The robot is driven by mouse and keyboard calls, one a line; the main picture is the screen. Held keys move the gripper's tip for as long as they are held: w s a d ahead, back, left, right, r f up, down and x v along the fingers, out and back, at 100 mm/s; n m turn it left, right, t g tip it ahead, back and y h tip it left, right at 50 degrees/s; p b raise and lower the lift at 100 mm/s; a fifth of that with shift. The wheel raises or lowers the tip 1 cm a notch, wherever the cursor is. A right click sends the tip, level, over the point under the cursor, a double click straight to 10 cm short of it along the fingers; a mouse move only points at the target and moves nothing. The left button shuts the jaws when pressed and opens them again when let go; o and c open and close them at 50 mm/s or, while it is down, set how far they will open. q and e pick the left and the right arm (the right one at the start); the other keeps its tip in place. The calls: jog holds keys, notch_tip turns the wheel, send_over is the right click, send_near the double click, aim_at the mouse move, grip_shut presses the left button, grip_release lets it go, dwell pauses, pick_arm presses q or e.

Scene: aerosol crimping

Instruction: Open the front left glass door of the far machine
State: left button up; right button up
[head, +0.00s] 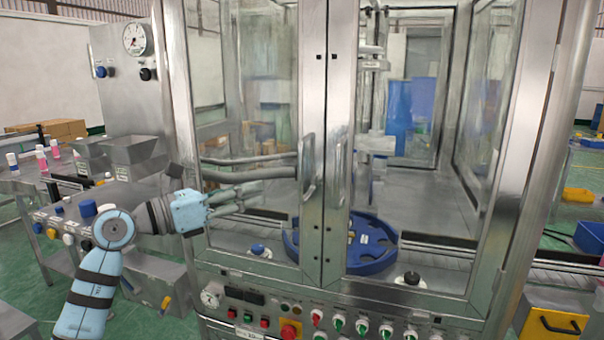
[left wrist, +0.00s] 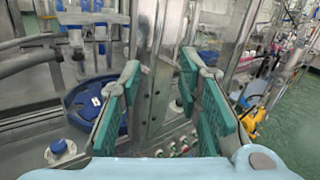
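The far machine is a steel cabinet with two glass front doors. Its front left glass door (head: 262,88) is shut against the right door (head: 440,100) at the middle posts. The left door's vertical bar handle (head: 308,168) stands beside the right door's handle (head: 338,168). My left gripper (head: 256,196) is open and empty in front of the left door's glass, left of its handle and apart from it. In the left wrist view the two green-padded fingers (left wrist: 160,105) are spread, with the steel door posts (left wrist: 155,75) ahead between them. My right gripper is not in view.
A control panel with buttons and a red emergency stop (head: 291,331) runs below the doors. A blue rotary disc (head: 370,262) sits inside the machine. A steel cabinet with a gauge (head: 134,38) and metal hoppers (head: 133,157) stand at the left.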

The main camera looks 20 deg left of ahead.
aim_at(299, 170)
pick_arm(q)
jog(key=shift+m+y, duration=0.4)
jog(key=shift+m, duration=0.1)
jog(key=p+x, duration=0.1)
jog(key=x, duration=0.3)
jog(key=r+p+x, duration=0.1)
jog(key=x, duration=0.4)
jog(key=r+p+x, duration=0.1)
jog(key=x, duration=0.3)
jog(key=shift+w+d, duration=0.1)
jog(key=shift+d, duration=0.1)
jog(key=shift+w, duration=0.1)
grip_shut()
